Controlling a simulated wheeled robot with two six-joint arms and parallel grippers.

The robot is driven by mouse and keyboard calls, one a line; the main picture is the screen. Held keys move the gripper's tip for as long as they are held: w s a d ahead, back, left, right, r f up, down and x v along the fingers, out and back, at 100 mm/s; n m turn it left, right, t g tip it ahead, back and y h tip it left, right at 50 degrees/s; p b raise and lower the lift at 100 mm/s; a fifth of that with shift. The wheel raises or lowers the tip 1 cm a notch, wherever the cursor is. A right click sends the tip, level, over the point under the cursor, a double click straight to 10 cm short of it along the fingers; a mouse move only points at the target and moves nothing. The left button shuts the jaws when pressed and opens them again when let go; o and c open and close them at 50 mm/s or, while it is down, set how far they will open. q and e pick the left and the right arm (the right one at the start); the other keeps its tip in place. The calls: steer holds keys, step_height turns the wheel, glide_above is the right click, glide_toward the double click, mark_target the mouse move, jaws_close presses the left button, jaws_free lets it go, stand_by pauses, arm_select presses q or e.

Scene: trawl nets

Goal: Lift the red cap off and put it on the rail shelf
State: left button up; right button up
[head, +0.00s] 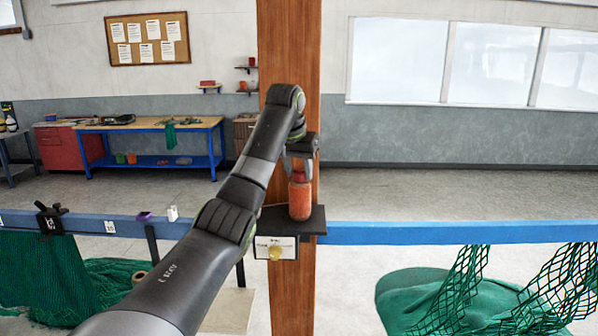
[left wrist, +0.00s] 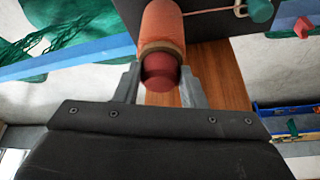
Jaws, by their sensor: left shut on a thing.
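An orange-red bottle (head: 300,201) stands upright on the dark rail shelf (head: 318,222) in front of the wooden post. My left gripper (head: 299,168) is at the top of the bottle, coming from above. In the left wrist view, the dark red cap (left wrist: 161,73) sits at the bottle's neck end, between the two fingers of the left gripper (left wrist: 159,80). The fingers are shut on the cap. The bottle body (left wrist: 162,27) also shows there. I cannot tell whether the cap is loose. My right gripper is not in view.
The blue rail (head: 450,232) runs across on both sides of the post (head: 288,45). Green nets (head: 440,300) hang below it. A plate with a yellow knob (head: 275,253) is under the shelf. A clamp (head: 50,220) and small items sit on the rail at left.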

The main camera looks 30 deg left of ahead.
mark_target(299, 171)
arm_select(q)
steer(key=shift+w+r, duration=0.15)
steer(key=shift+r, duration=0.3)
step_height(299, 171, up, 8)
steer(key=shift+f+b, duration=0.1)
steer(key=shift+b, duration=0.85)
steer(key=shift+r, duration=0.55)
